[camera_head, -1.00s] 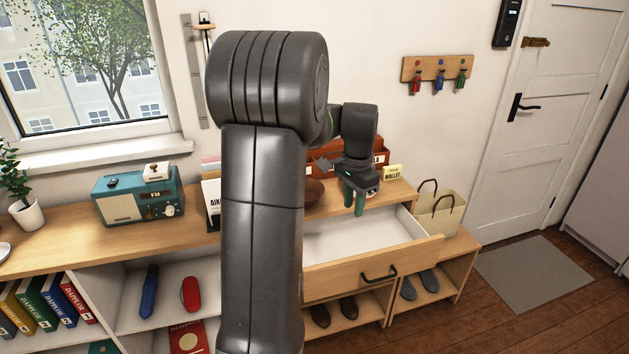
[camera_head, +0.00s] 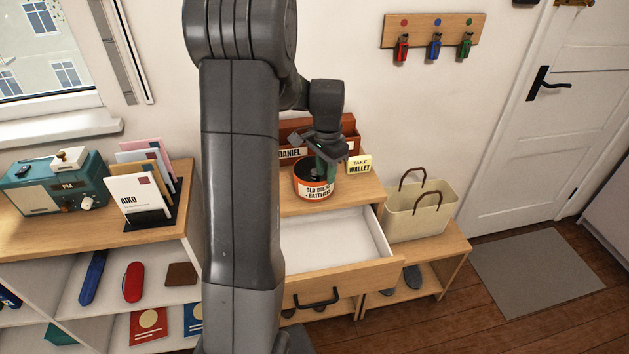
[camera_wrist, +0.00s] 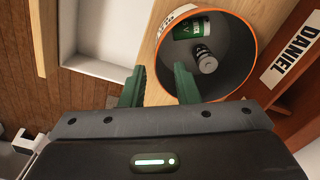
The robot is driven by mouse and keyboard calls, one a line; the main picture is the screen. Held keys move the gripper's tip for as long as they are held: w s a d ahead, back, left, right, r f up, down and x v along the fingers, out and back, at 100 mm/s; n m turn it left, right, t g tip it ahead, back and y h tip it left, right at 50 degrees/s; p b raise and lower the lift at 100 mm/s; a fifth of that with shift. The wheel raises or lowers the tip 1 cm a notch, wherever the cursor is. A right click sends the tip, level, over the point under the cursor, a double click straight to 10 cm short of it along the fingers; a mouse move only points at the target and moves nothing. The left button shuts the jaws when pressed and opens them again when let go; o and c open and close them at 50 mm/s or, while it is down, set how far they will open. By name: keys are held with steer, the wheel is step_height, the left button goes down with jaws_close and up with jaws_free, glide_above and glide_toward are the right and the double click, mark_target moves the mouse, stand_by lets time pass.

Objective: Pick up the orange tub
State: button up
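The orange tub (camera_head: 316,193) stands on the wooden cabinet top, with a white label reading "OLD BULBS + BATTERIES". In the wrist view the round tub (camera_wrist: 250,45) shows its orange rim, grey inside, and a green battery and a smaller dark one in it. My gripper (camera_head: 327,170) is at the tub's right side, close to its rim. In the wrist view the green fingers of my gripper (camera_wrist: 159,88) are apart, with one overlapping the tub's near rim and the other outside it. I cannot tell whether either finger touches the wall.
A brown-red letter box labelled "DANIEL" (camera_head: 291,153) stands right behind the tub. A "TAKE WALLET" note (camera_head: 359,164) is to the right. An open, empty white drawer (camera_head: 335,245) juts out below. A beige bag (camera_head: 420,218) stands further right; a letter rack (camera_head: 140,198) stands left.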

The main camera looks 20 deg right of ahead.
mark_target(325, 197)
steer(key=shift+a+f, duration=0.15)
steer(key=shift+f, duration=0.4)
step_height(325, 197, down, 5)
steer(key=shift+p, duration=0.55)
steer(key=shift+c, duration=0.2)
jaws_close()
